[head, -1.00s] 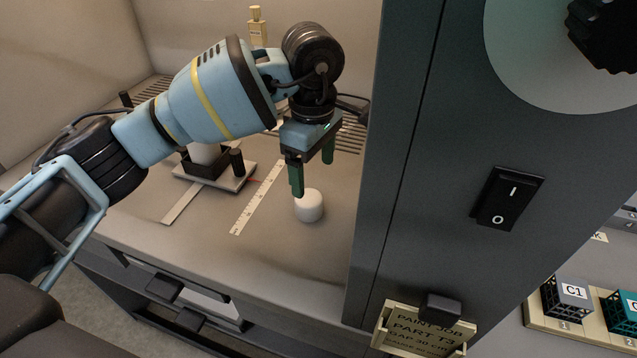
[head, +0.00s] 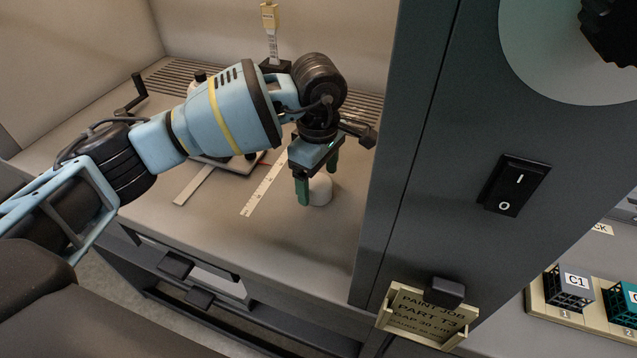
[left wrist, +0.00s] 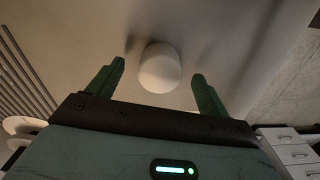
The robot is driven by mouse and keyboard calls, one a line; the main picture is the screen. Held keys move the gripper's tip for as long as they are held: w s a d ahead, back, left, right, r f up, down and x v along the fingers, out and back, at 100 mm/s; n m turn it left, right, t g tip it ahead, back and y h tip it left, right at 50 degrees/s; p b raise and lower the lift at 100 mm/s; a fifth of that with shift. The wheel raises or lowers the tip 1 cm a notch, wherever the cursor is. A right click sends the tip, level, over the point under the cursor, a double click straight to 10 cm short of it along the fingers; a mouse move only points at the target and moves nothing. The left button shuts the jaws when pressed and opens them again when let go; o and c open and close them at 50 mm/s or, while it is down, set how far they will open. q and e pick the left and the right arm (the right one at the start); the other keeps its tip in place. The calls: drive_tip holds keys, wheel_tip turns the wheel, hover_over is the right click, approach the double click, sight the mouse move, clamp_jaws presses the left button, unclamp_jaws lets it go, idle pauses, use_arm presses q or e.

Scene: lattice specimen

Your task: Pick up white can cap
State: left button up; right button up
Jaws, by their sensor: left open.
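The white can cap (head: 321,190) stands on the grey bench surface in the head view, partly hidden behind my left gripper. In the left wrist view the cap (left wrist: 160,68) shows as a round white piece, between the two fingers from side to side and a little beyond their tips. My left gripper (head: 318,182) is open and low over the bench, with green fingers; one finger shows left of the cap and the other behind it. The fingers (left wrist: 160,72) look empty and apart from the cap. My right gripper is not in view.
A dark cabinet wall (head: 425,150) with a rocker switch (head: 515,185) stands close on the right. A white ruler strip (head: 264,187) lies left of the cap. A fixture plate (head: 230,162) is partly hidden behind my arm. Bare bench lies in front of the cap.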

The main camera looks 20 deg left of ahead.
use_arm(q)
drive_tip(key=shift+f, duration=0.65)
drive_tip(key=c, duration=1)
drive_tip(key=shift+c, duration=0.2)
drive_tip(key=shift+r, duration=0.1)
